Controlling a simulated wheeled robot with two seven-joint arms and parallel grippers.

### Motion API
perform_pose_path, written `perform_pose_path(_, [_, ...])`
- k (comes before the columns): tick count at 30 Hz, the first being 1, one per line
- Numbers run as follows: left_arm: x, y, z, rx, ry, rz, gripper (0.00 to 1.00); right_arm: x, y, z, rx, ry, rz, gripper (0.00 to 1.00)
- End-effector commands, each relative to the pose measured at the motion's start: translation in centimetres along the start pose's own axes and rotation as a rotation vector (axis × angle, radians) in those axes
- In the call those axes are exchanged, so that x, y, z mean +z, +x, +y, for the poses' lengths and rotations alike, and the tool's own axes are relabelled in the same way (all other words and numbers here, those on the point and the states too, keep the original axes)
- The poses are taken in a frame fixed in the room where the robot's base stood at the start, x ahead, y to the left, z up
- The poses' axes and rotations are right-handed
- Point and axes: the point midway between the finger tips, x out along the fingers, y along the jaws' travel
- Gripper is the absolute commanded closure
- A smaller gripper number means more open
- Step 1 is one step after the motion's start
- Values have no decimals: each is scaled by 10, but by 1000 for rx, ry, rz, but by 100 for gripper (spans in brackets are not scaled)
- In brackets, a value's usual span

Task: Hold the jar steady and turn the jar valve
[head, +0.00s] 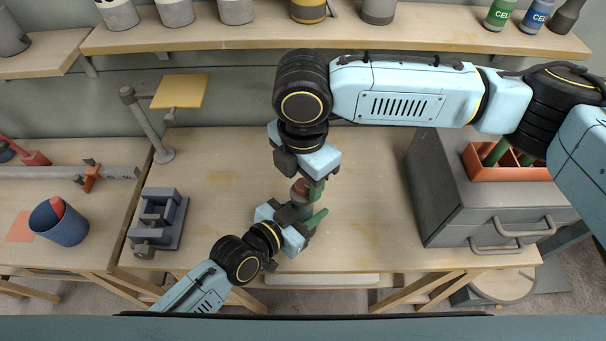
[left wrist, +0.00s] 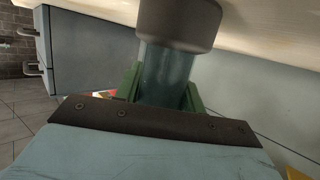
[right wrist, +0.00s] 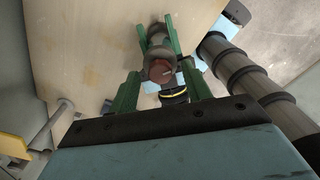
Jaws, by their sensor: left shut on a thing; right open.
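The jar has a bluish glass body (left wrist: 165,75) and a wide grey end piece (left wrist: 180,22) in the left wrist view. My left gripper (left wrist: 162,92) is shut around the glass with its green fingers on both sides. In the head view the left gripper (head: 308,214) is at the middle of the bench, partly hiding the jar. The reddish-brown jar valve (right wrist: 162,70) faces the right wrist camera; it also shows in the head view (head: 299,188). My right gripper (right wrist: 162,88) is open, its green fingers apart on either side of the valve, with gaps visible.
A grey drawer cabinet (head: 440,205) with an orange bin (head: 510,173) stands at the right. A grey fixture (head: 157,222) and a post stand with a yellow plate (head: 180,91) are at the left. A blue cup (head: 58,222) is farther left. Bare bench (head: 370,190) lies right of the jar.

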Motion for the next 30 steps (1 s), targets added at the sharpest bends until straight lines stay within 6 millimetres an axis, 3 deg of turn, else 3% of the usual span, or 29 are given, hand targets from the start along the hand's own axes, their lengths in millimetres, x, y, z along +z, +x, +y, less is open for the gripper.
perform_pose_path(9, [0,0,0,0,0,-1,88,0,2,0,0,0,0,53])
perform_pose_path(19, [0,0,0,0,0,-1,88,0,2,0,0,0,0,96])
perform_pose_path(30, [0,0,0,0,0,-1,88,-1,2,0,1,63,2,97])
